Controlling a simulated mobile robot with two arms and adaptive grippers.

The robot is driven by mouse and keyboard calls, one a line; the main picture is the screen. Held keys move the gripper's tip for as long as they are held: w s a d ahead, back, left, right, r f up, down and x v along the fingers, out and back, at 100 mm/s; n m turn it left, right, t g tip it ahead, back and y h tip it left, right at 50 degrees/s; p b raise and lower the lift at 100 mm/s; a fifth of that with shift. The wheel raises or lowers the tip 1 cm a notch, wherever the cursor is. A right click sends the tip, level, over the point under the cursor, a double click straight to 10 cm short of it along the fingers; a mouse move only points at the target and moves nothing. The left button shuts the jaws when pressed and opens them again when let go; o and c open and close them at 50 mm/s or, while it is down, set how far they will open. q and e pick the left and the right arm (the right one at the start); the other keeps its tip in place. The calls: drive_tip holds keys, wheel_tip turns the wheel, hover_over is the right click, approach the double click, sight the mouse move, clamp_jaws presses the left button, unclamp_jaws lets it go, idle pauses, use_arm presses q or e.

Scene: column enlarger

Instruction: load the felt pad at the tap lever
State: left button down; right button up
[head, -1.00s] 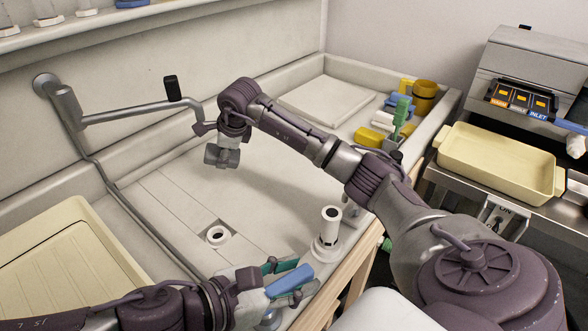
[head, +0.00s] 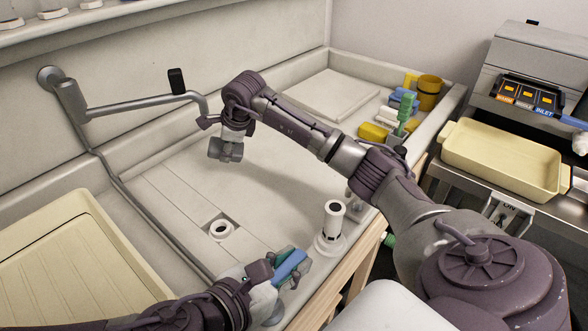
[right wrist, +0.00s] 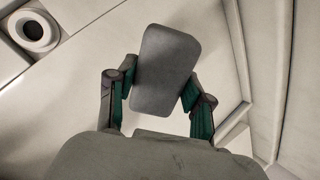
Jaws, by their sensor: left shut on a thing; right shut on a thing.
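My right gripper (right wrist: 158,95) is shut on a flat grey pad with rounded corners, which looks like the felt pad (right wrist: 167,70). In the head view the grey pad (head: 225,151) hangs below my right wrist, above the sink floor. The tap has a long grey swivel arm (head: 140,103) with a black upright lever (head: 176,80); its bent outlet end is just left of my right wrist. My left gripper (head: 289,268), low in the head view, is shut on a blue block-like thing (head: 290,263); the gripper partly hides it.
A drain opening (head: 221,230) lies in the sink floor. A white standpipe (head: 333,222) stands near the front rim. A cream ribbed tray (head: 62,262) is at left. Sponges and a yellow cup (head: 428,92) sit in the far corner. A cream tray (head: 500,158) stands at right.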

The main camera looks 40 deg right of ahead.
sight(236, 155)
use_arm(q)
drive_tip(key=c, duration=1)
unclamp_jaws()
drive_tip(key=shift+o, duration=0.2)
drive_tip(key=v, duration=1.2)
drive_tip(key=shift+f, duration=0.15)
use_arm(e)
drive_tip(key=shift+s+d, duration=0.15)
drive_tip(key=shift+s, duration=0.85)
drive_tip(key=shift+s+d, duration=0.1)
drive_tip(key=shift+s, duration=0.85)
use_arm(q)
drive_tip(key=shift+f+b, duration=0.3)
use_arm(e)
drive_tip(key=shift+s+d, duration=0.15)
drive_tip(key=shift+s, duration=1.9)
